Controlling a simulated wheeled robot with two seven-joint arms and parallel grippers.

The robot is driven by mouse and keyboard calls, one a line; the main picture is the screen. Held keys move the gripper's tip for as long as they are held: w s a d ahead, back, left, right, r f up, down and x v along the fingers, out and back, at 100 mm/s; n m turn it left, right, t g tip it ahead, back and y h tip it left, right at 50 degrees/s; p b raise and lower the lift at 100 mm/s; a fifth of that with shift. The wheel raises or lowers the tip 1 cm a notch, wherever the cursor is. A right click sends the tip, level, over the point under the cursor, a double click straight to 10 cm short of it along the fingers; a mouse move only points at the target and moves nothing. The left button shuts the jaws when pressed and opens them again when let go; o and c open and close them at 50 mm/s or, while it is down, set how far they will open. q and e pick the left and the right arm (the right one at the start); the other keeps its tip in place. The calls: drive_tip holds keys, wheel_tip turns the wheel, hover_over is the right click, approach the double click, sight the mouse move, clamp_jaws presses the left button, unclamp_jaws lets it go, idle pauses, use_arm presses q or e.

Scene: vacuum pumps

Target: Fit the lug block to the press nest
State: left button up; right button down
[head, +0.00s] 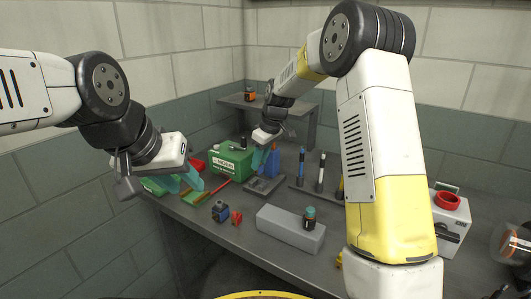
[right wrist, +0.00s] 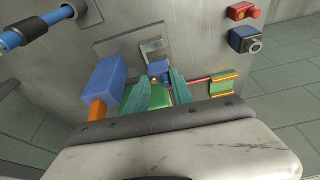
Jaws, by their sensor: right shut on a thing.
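My right gripper (right wrist: 160,76) is shut on a small blue block, the lug block (right wrist: 158,68), which shows between its teal fingertips in the right wrist view. The grey press nest (right wrist: 118,46) is a plate with a raised part, just beyond the fingertips. In the head view the nest (head: 263,187) lies on the bench below my right gripper (head: 263,168). I cannot tell whether the block touches the nest; the fingers hide part of it. My left gripper (head: 183,184) has its teal fingers apart and looks empty, over the bench's left side.
A taller blue block with an orange base (right wrist: 105,80) stands close beside my right fingers. A green box (head: 230,165) stands behind. A long grey block (head: 290,229) lies in front; several upright rods stand right of the nest.

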sight(262, 185)
drive_tip(key=shift+w+a+r+n, duration=0.1)
drive_tip(key=shift+w+a+n, duration=0.05)
drive_tip(key=shift+w+n, duration=0.15)
drive_tip(key=shift+s+x, duration=0.1)
drive_tip(key=shift+x, duration=0.6)
drive_tip(key=shift+s+x, duration=0.15)
drive_tip(key=shift+x, duration=0.5)
drive_tip(key=shift+d, duration=0.2)
drive_tip(key=shift+s, duration=0.15)
